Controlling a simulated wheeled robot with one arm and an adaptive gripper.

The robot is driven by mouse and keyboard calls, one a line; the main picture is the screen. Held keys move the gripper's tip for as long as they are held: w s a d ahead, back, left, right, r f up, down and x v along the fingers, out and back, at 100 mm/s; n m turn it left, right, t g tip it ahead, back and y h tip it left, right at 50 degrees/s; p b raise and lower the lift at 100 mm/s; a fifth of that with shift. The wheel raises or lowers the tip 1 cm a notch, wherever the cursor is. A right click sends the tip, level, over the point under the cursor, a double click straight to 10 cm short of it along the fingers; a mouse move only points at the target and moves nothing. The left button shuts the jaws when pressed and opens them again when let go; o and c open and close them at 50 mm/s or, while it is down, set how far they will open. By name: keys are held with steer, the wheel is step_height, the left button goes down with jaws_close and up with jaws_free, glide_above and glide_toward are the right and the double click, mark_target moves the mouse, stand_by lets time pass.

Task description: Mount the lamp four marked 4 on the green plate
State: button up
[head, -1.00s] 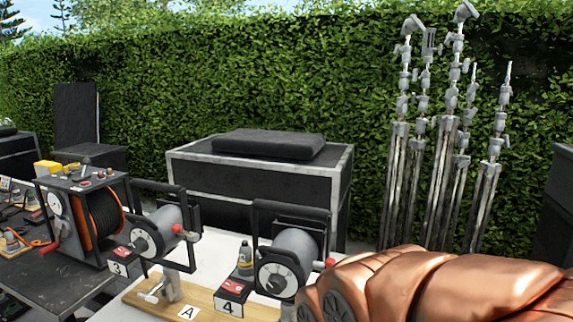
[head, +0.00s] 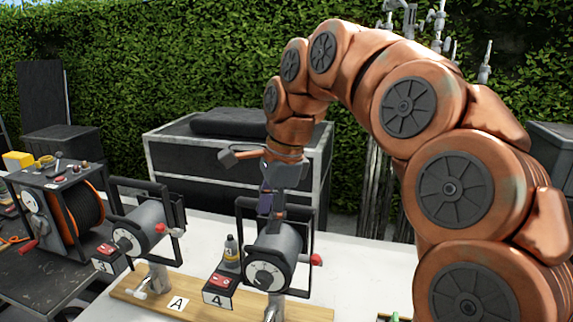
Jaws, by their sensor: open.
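Lamp four (head: 272,262) is a grey cylinder with a white dial and a black yoke frame. It stands on the wooden board marked A (head: 135,290), beside a black and red block (head: 219,291) labelled 4. My gripper (head: 271,212) points down from the copper arm at the top of lamp four. It is open; its fingertips overlap the lamp's upper frame in the picture, and I cannot tell whether they touch. A small green piece (head: 395,317) shows at the bottom edge, mostly cut off; I cannot tell whether it is the green plate.
A second lamp (head: 140,232) with block 3 (head: 106,260) stands to the left on the same board. A small bottle (head: 231,250) stands close to lamp four. An orange cable reel (head: 75,212) is further left. A black case (head: 178,165) and metal stands (head: 375,190) are behind.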

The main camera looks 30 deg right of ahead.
steer(key=w+d+r+m, duration=0.1)
steer(key=m, duration=0.1)
steer(key=w+d+r+m, duration=0.1)
steer(key=d+r+m, duration=0.1)
steer(key=w+d+r+m+p, duration=0.1)
steer(key=w+d+r+m, duration=0.1)
steer(key=shift+d+t, duration=0.2)
steer(key=shift+t, duration=0.2)
steer(key=shift+d+r+m, duration=0.1)
steer(key=shift+d+m, duration=0.25)
steer(key=shift+m, duration=0.15)
steer(key=shift+b+x, duration=0.55)
steer(key=shift+x, duration=1.9)
steer(key=shift+b+x, duration=1.45)
steer(key=shift+x, duration=0.65)
steer(key=shift+a+r, duration=0.1)
steer(key=shift+a, duration=0.1)
jaws_close()
